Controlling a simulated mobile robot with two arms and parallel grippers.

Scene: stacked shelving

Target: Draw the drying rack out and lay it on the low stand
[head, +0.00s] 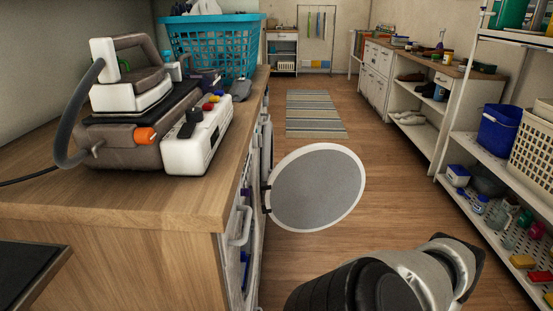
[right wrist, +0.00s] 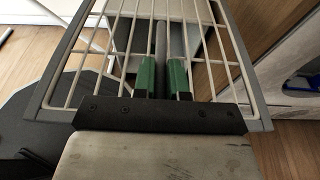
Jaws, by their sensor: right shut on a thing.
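The drying rack (right wrist: 205,35), white wires in a grey frame, fills the upper middle of the right wrist view. My right gripper (right wrist: 163,80), with green fingertips, is shut on a grey bar of it near its near edge. The head view shows only my right arm at the bottom; the gripper and rack are out of that picture. My left gripper is in neither view. I cannot make out the low stand for certain; pale tubes (right wrist: 92,45) show left of and below the rack.
A round appliance door (head: 315,187) hangs open into the aisle beside the wooden counter (head: 140,215). An iron station (head: 135,135) and a teal basket (head: 210,50) stand on the counter. Shelving (head: 470,150) lines the right. The floor (head: 400,190) between is clear towards the striped rug (head: 315,115).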

